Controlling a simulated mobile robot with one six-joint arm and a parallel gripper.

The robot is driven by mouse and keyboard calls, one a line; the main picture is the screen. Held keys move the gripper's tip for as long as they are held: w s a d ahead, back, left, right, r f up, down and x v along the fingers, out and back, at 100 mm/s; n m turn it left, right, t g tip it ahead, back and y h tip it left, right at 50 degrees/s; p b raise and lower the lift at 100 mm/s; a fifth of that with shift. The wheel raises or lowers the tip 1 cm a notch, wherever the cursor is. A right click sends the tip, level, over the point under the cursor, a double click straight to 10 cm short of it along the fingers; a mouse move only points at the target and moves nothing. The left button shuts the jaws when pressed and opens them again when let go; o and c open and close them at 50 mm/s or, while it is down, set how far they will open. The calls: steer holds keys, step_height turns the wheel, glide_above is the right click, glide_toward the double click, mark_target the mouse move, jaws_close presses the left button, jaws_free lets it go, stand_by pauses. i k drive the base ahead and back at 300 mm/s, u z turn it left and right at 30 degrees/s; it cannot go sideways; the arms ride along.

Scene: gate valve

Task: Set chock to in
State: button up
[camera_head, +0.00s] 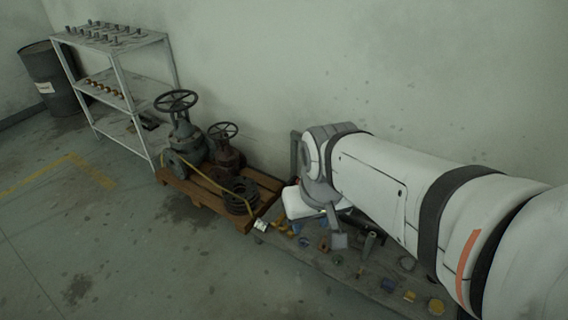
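Two gate valves stand upright on a wooden pallet at the centre left: a larger grey-green one (184,138) with a dark handwheel (175,100), and a smaller rusty brown one (226,158) with its own wheel. I cannot pick out a chock for certain. My white arm reaches in from the right and hides part of the scene. The end of my arm, with my gripper (338,240), is low over a cluttered grey surface to the right of the pallet. Its fingers are too small and overlapped to read, and I cannot see anything clearly held.
The pallet (190,189) also carries dark coiled rings (241,196) and a yellow strap. Several small parts lie on the grey surface (345,280) under my arm. A metal shelf (122,84) and a dark drum (52,80) stand at the left. The front left floor is clear.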

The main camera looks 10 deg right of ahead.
mark_target(323, 247)
steer(key=i, duration=0.9)
steer(key=z, duration=0.45)
